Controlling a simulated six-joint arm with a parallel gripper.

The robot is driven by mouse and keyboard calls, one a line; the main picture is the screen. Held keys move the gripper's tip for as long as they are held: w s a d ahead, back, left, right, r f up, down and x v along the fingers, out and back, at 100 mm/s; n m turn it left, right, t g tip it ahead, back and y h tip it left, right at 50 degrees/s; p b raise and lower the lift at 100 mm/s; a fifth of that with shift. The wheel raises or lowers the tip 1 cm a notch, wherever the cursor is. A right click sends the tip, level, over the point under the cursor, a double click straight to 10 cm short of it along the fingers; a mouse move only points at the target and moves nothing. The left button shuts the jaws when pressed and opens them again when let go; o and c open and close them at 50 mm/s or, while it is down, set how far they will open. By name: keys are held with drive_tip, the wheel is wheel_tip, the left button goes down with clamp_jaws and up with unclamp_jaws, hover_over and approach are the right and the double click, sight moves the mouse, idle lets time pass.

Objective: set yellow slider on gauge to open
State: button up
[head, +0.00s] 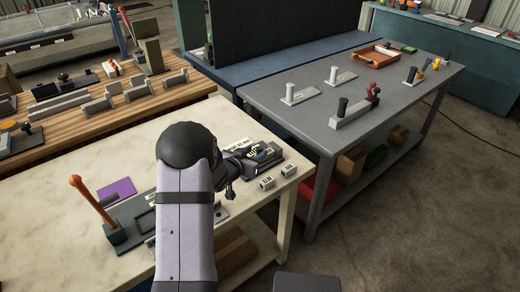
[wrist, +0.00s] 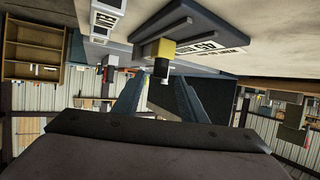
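The gauge (head: 268,163) is a dark grey block near the right end of the pale bench, partly hidden by my arm in the head view. In the wrist view, the grey gauge body (wrist: 192,22) hangs from the top, with a white label (wrist: 205,53) beside the slider. The yellow slider (wrist: 157,48) is a small block with a dark stem and knob below it in the picture. My gripper (wrist: 158,88) has its two fingers apart, with the dark knob in the gap between them. Contact with the fingers cannot be told. In the head view my gripper (head: 240,163) is at the gauge.
Two small labelled blocks (head: 274,178) sit beside the gauge. An orange lever (head: 90,201) and a purple plate (head: 116,190) are at the left on the bench. A grey table (head: 385,105) with several fixtures stands to the right, across a gap.

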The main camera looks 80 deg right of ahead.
sight(258, 150)
drive_tip(key=shift+p+x, duration=0.4)
drive_tip(key=shift+x, duration=2.15)
drive_tip(key=shift+w, duration=0.1)
clamp_jaws()
